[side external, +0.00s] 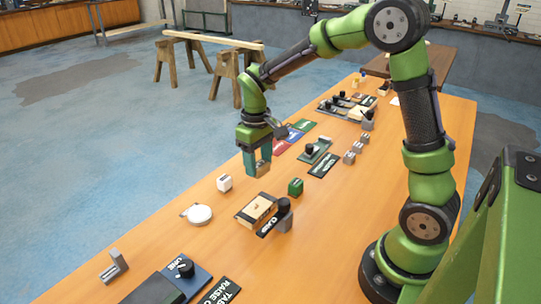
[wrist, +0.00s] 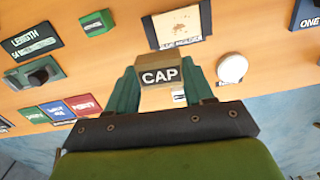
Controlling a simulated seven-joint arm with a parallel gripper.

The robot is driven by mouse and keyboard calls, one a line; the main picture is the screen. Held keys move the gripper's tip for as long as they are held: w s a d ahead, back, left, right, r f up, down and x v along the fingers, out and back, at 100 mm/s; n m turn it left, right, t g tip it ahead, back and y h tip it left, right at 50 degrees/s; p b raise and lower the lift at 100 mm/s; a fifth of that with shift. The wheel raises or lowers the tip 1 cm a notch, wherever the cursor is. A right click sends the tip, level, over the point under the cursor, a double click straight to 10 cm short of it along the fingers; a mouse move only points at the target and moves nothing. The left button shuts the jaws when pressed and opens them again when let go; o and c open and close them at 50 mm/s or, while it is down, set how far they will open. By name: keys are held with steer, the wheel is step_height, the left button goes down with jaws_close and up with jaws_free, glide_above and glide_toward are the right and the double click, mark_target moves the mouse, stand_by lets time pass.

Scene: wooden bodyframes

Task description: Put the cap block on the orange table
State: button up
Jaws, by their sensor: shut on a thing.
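The cap block (wrist: 160,74) is a tan wooden block with a black face lettered "CAP", seen close in the wrist view. It also shows in the side external view (side external: 263,169) at the lower end of my gripper (side external: 256,163). My gripper's teal fingers (wrist: 158,88) are shut on the block's two sides. The block is held in the air above the orange table (side external: 330,230), with a gap under it. The table is the long orange wooden bench, and its surface also fills much of the wrist view (wrist: 110,55).
Below my gripper stand a white cube (side external: 224,184), a white round disc (side external: 200,215), a green cube (side external: 295,187) and a tray with a wooden piece (side external: 257,208). Coloured plates (side external: 290,138) and a dark-knobbed fixture (side external: 316,150) lie farther back. Bare tabletop shows between them.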

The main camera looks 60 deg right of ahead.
steer(key=w+d+f, duration=0.1)
steer(key=w+d, duration=0.7)
steer(key=d, duration=0.1)
steer(key=shift+n, duration=0.4)
step_height(320, 180, down, 10)
steer(key=shift+r, duration=0.2)
steer(key=shift+f, duration=0.1)
steer(key=o, duration=1)
